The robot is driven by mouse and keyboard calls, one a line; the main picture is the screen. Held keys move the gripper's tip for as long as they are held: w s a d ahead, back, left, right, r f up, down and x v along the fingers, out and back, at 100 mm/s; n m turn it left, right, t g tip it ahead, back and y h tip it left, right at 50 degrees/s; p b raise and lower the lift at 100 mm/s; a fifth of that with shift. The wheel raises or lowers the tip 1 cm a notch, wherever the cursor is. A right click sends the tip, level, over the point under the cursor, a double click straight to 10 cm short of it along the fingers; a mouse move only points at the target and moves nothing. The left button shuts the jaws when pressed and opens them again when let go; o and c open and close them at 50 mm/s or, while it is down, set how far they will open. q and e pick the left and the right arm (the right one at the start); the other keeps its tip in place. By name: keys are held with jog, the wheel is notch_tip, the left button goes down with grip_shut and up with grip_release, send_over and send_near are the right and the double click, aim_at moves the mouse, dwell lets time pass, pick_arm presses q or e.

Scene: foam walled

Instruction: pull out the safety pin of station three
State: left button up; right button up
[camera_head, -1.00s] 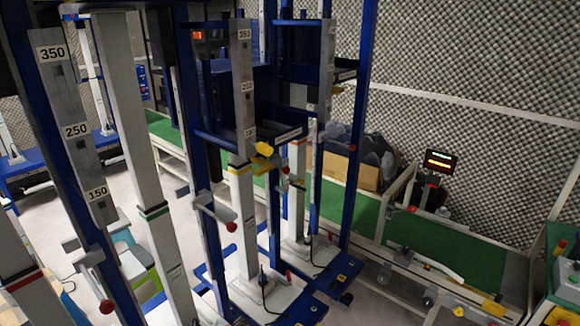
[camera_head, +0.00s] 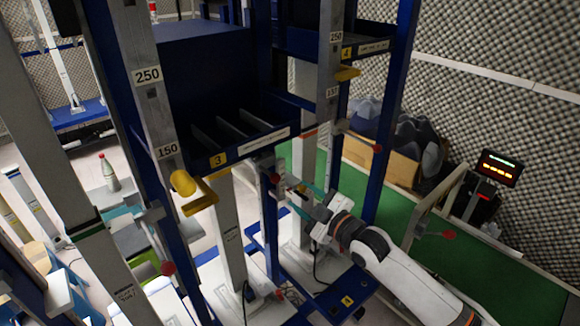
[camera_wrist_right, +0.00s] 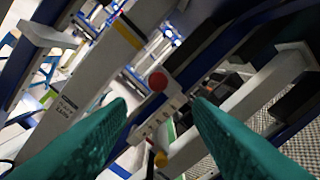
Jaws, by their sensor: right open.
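Station three (camera_head: 225,140) is the dark blue divided tray carrying a yellow "3" label, on a post with height numbers. A thick yellow knob (camera_head: 183,183) and a yellow bracket (camera_head: 200,198) stick out at its front left; I cannot tell which part is the safety pin. My right gripper (camera_head: 300,198) is open, with teal fingers, to the right of and below the tray, apart from the yellow knob. In the right wrist view the open fingers (camera_wrist_right: 160,104) have a red ball (camera_wrist_right: 158,81) and a small yellow ball (camera_wrist_right: 161,159) showing between them. My left gripper is out of view.
Station four (camera_head: 330,45) stands behind at the right with its own yellow knob (camera_head: 347,73). Blue and grey posts crowd the space around my right arm. A red ball lever (camera_head: 275,178) is close to the gripper. A green conveyor (camera_head: 460,250) lies at the right.

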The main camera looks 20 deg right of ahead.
aim_at(278, 181)
jog(key=x, duration=0.3)
jog(key=a+p+x, duration=0.1)
jog(key=x, duration=0.1)
jog(key=shift+r, duration=0.4)
jog(key=x, duration=0.5)
jog(key=shift+w+f, duration=0.2)
jog(key=shift+f, duration=0.05)
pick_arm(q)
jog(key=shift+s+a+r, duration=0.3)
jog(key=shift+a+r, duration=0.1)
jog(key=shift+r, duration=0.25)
pick_arm(e)
jog(key=shift+w+a, duration=0.2)
jog(key=shift+w, duration=0.35)
jog(key=shift+c, duration=0.6)
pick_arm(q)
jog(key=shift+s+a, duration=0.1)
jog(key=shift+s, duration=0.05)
pick_arm(e)
grip_shut()
